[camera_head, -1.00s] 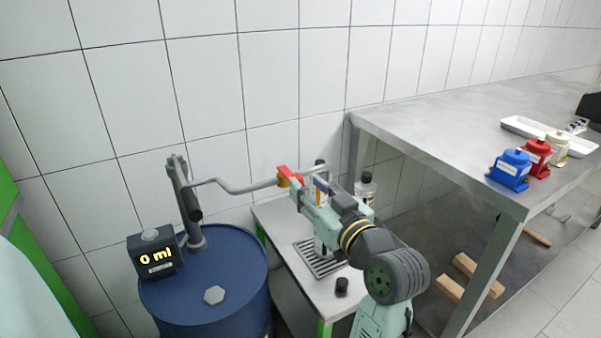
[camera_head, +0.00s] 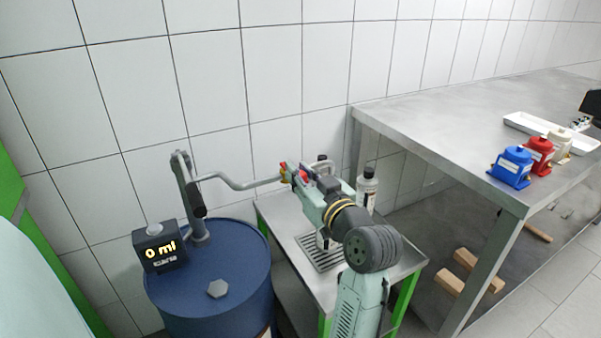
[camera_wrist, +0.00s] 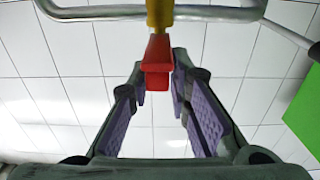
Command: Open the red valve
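The red valve handle (camera_wrist: 157,62) hangs from a yellow fitting (camera_wrist: 160,12) on the grey pipe in the wrist view. In the head view the red handle (camera_head: 284,168) shows at the right end of the pipe, partly hidden by my gripper. My gripper (camera_wrist: 162,80) is open, its purple-padded fingers on either side of the handle's lower end. The handle is closer to the left fingertip; I cannot tell whether they touch. In the head view my gripper (camera_head: 297,174) is at the pipe end, above the small table.
A blue barrel (camera_head: 232,312) carries the pump and a display (camera_head: 160,247) reading 0 ml. The small metal table (camera_head: 285,222) has a drain grate and a bottle (camera_head: 367,190). A larger bench (camera_head: 440,130) at right holds blue, red and white containers and a tray.

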